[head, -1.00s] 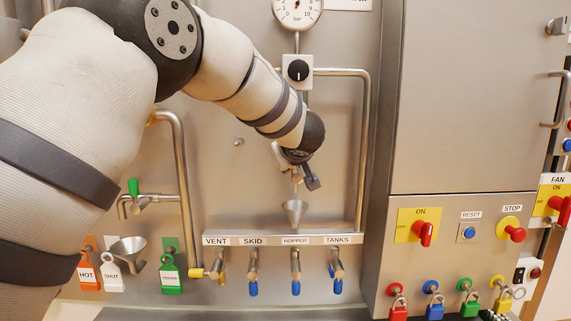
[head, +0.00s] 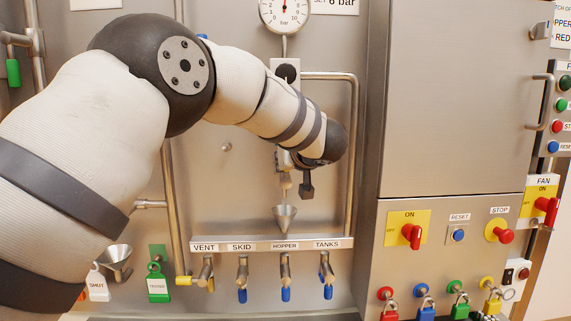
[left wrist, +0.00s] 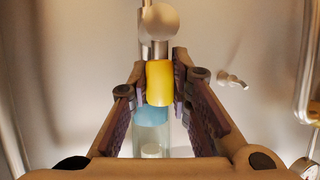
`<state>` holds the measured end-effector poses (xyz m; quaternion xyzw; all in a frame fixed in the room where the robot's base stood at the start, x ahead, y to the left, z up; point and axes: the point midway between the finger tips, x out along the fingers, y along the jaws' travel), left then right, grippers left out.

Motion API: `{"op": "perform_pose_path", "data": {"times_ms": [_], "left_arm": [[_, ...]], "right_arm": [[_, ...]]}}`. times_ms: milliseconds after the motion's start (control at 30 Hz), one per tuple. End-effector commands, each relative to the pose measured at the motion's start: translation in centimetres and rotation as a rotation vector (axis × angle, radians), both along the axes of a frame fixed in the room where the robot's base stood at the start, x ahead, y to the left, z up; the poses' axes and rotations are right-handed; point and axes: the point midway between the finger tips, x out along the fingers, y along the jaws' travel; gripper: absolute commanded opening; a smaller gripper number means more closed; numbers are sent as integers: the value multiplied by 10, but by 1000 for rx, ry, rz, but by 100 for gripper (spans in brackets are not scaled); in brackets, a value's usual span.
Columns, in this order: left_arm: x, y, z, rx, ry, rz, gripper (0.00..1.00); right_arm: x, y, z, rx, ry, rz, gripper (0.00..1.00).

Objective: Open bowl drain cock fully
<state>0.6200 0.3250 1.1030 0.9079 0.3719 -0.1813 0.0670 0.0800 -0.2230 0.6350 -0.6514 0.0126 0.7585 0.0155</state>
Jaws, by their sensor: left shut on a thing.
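A yellow handle (left wrist: 160,82) stands between the fingers of my left gripper (left wrist: 158,78) in the left wrist view, and the gripper is shut on it. I take it for the drain cock's handle. A steel ball end (left wrist: 158,22) rises behind it. A clear glass bowl (left wrist: 152,140) with a blue band shows below it. In the head view my left wrist covers most of the cock, so its exact angle is hard to read. A small steel funnel (head: 284,216) sits just below. My right gripper is not in view.
A row of valves with a yellow handle (head: 184,281) and several blue handles lies below the funnel. A pipe (head: 352,150) runs down to the right of my wrist. A pressure gauge (head: 285,12) is above. A switch cabinet (head: 450,130) stands right.

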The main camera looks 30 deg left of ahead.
Motion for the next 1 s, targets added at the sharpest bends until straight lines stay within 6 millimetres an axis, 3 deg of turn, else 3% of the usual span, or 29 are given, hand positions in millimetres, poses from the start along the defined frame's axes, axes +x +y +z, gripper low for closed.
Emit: {"op": "perform_pose_path", "data": {"times_ms": [233, 267, 333, 667, 767, 1000], "left_arm": [[0, 0, 1, 3, -1, -2, 0], [0, 0, 1, 3, -1, -2, 23], [0, 0, 0, 2, 0, -2, 39], [-2, -2, 1, 1, 0, 0, 40], [-11, -12, 8, 1, -1, -2, 40], [-54, -54, 33, 3, -2, -4, 40]], "right_arm": [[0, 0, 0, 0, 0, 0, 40], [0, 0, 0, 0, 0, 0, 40], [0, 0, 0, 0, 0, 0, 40], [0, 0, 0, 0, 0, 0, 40], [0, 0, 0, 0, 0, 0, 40], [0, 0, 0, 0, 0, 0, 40]]}}
